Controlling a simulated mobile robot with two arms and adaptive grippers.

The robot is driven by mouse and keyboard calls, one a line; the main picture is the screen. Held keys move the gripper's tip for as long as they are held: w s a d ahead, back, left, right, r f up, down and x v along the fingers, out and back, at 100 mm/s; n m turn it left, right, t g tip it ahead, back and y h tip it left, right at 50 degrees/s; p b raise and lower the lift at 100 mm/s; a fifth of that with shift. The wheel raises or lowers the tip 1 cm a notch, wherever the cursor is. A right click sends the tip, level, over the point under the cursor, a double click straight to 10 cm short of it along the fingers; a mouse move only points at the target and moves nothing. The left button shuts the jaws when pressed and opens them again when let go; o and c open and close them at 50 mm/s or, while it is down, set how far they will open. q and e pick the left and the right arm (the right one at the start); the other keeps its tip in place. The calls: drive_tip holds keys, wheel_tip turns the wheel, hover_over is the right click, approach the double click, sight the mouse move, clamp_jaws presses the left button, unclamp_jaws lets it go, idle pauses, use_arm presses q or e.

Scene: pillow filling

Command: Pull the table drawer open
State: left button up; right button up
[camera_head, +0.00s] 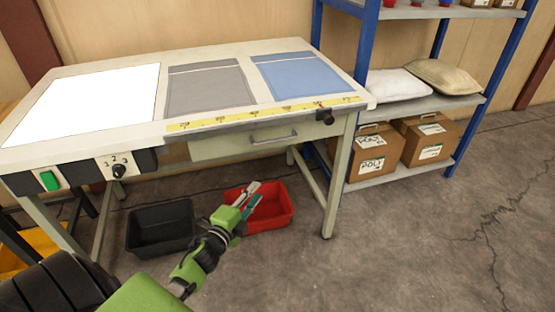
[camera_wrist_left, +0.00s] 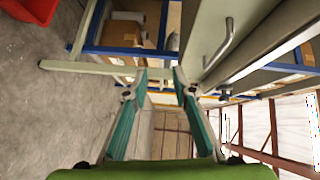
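The table (camera_head: 175,57) has a pale green drawer (camera_head: 225,149) under its front edge, and the drawer looks shut. Its metal bar handle (camera_head: 275,137) is on the drawer front; the handle also shows at the upper right in the left wrist view (camera_wrist_left: 222,45). My left gripper (camera_head: 254,190) is below and in front of the drawer, apart from the handle. In the left wrist view its two teal fingers (camera_wrist_left: 160,78) stand apart with nothing between them. My right gripper is not in view.
A black bin (camera_head: 160,228) and a red bin (camera_head: 272,211) are on the floor under the table. A blue-framed shelf (camera_head: 425,103) with cardboard boxes (camera_head: 374,153) and pillows (camera_head: 445,76) stands at the right. The floor at the front right is clear.

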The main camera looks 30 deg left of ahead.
sight(277, 140)
use_arm(q)
wheel_tip(277, 140, up, 10)
drive_tip(key=w+m+t+b, duration=0.1)
drive_tip(key=w+m+t, duration=0.1)
drive_tip(key=m+t, duration=0.15)
drive_tip(key=shift+g+h, duration=0.3)
drive_tip(key=shift+g, duration=0.05)
drive_tip(key=w, duration=0.8)
drive_tip(key=w+a+b, duration=0.1)
drive_tip(key=w, duration=0.3)
drive_tip(key=shift+r, duration=0.4)
drive_tip(key=shift+w+r, duration=0.1)
drive_tip(key=shift+w, duration=0.4)
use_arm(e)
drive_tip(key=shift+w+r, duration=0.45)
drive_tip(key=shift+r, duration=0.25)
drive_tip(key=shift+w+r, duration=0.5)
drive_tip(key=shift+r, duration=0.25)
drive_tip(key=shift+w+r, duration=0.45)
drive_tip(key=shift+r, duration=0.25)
use_arm(q)
clamp_jaws()
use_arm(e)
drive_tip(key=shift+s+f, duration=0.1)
